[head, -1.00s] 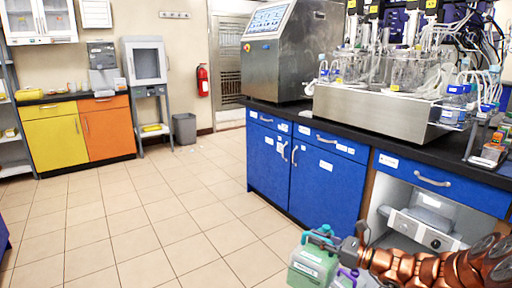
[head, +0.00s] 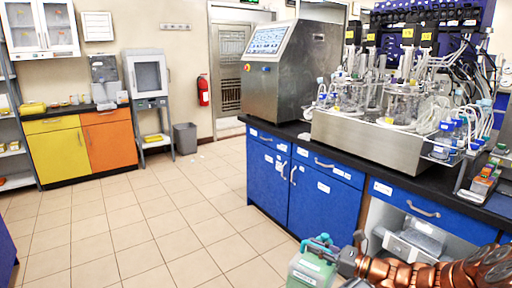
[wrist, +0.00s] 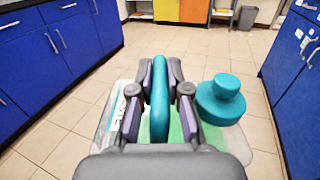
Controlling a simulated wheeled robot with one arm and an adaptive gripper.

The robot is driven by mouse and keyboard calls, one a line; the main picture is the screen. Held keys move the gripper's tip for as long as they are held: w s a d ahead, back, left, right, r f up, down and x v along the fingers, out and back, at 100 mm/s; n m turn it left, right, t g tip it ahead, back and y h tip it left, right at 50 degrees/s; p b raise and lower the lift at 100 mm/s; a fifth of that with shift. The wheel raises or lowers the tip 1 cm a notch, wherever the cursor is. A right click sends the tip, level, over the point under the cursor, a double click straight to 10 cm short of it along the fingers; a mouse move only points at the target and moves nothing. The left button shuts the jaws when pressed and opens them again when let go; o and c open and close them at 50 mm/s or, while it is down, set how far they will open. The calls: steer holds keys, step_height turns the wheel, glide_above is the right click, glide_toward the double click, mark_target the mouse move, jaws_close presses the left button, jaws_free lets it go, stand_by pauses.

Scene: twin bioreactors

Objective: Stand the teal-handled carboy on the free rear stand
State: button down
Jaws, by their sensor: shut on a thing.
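The teal-handled carboy (head: 311,270) has a greenish translucent body with a white label. It hangs at the bottom edge of the head view, its lower part cut off. My gripper (head: 338,259) is shut on its teal handle. In the wrist view my gripper (wrist: 160,80) has a finger on each side of the upright teal handle (wrist: 159,105). The round teal cap (wrist: 221,98) is to the right of the fingers, and the pale label is at the left. The carboy appears held above the tiled floor. I cannot make out a free rear stand in either view.
A blue-fronted bench (head: 320,196) with a black top runs along the right, carrying a steel console (head: 287,75) and glass bioreactors (head: 402,100). Blue cabinets (wrist: 60,50) flank the left in the wrist view. Open tiled floor (head: 150,225) lies ahead, with a grey bin (head: 185,138) by the wall.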

steer(key=shift+r+p, duration=5.1)
steer(key=shift+p, duration=0.95)
steer(key=shift+s, duration=0.1)
